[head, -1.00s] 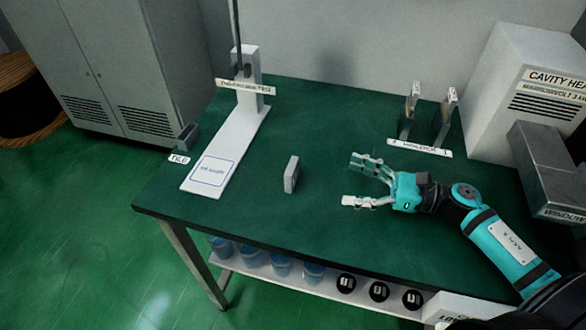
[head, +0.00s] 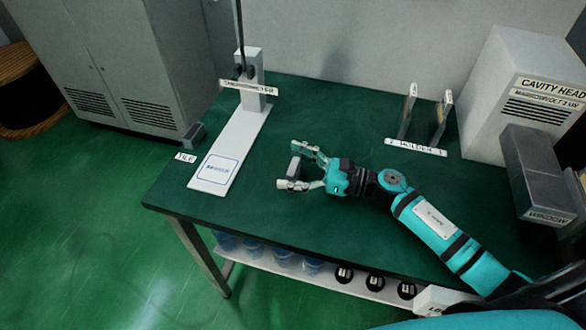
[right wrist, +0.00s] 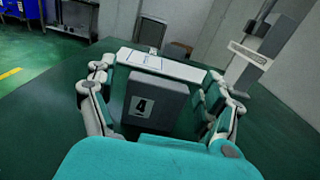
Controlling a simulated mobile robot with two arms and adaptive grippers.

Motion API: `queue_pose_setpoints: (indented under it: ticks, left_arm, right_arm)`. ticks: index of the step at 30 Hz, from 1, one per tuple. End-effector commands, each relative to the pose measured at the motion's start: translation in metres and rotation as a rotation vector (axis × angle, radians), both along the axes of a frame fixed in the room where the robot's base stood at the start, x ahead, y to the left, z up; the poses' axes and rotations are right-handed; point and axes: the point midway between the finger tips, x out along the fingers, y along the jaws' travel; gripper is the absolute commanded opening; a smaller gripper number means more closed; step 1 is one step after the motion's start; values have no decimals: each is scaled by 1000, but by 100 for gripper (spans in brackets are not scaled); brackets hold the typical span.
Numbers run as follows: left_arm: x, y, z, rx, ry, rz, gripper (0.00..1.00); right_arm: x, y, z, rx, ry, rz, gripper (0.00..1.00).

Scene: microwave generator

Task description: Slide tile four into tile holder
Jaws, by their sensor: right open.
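Tile four is a grey upright block (head: 295,168) on the green table, and in the right wrist view its face (right wrist: 157,102) carries a black 4 on a white label. My right gripper (head: 302,166) is open with its fingers on either side of the tile. In the right wrist view the fingers (right wrist: 157,95) flank the block; contact cannot be told. My left gripper is not in view.
Two upright plates (head: 440,120) stand on the right behind a label. A grey cavity head box (head: 525,95) fills the right back. The table's front middle is clear.

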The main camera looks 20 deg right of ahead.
Motion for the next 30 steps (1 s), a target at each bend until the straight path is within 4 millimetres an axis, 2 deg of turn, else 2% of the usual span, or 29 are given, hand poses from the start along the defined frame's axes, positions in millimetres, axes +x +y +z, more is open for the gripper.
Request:
queue_pose_setpoints:
  ticks: [6,7,21,30]
  left_arm:
    - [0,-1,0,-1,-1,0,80]
    - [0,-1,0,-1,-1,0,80]
    - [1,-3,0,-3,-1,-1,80]
    - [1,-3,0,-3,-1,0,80]
  right_arm:
    - [0,1,-1,-1,1,0,85]
    - [0,1,-1,-1,1,0,82]
    - [0,1,-1,0,0,0,21]
    - [0,0,1,0,-1,0,18]
